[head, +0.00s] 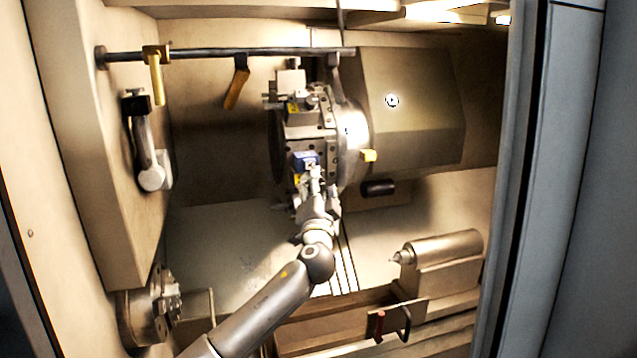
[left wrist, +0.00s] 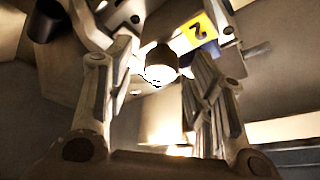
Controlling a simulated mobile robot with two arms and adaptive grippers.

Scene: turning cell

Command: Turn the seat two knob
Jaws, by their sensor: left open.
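The turret (head: 312,135) stands in the middle of the machine in the head view, with tool seats around its rim. My left gripper (head: 314,183) reaches up to its lower seat, just below a blue block (head: 304,159). In the left wrist view a yellow label with a 2 (left wrist: 198,29) marks this seat. A round dark knob-like part with a bright end (left wrist: 161,64) shows between the two open fingers of the left gripper (left wrist: 160,75). I cannot tell whether either finger touches it. In the head view the gripper hides this part. My right gripper is not in view.
A chuck (head: 148,312) is at lower left, and a tailstock (head: 445,248) at lower right. A grey door frame (head: 543,180) bounds the right side. Free room lies below left of the turret.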

